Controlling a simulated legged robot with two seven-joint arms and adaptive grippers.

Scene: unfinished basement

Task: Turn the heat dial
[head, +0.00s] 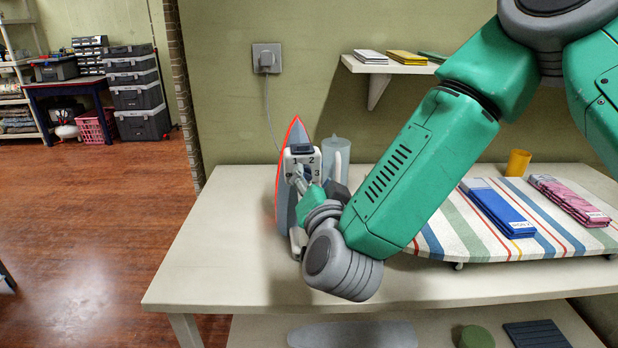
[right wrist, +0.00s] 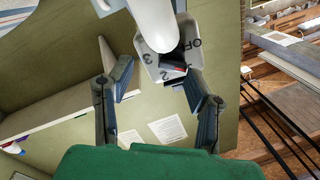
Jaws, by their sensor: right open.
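A clothes iron (head: 285,190) with a grey body and red-edged soleplate stands on end at the left of the white table. Its pale dial face (head: 302,157) shows 2 and 3 in the head view. My right gripper (head: 309,186) is at the front of the iron, just below the dial face. In the wrist view its open fingers (right wrist: 158,80) stand either side of the dial; contact cannot be told. My left gripper is out of view.
A clear jug (head: 336,158) stands close behind the iron. A cord runs up to the wall socket (head: 266,58). A striped ironing board (head: 455,235) with folded cloths (head: 497,208) lies right of my arm. The table's front left (head: 215,260) is clear.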

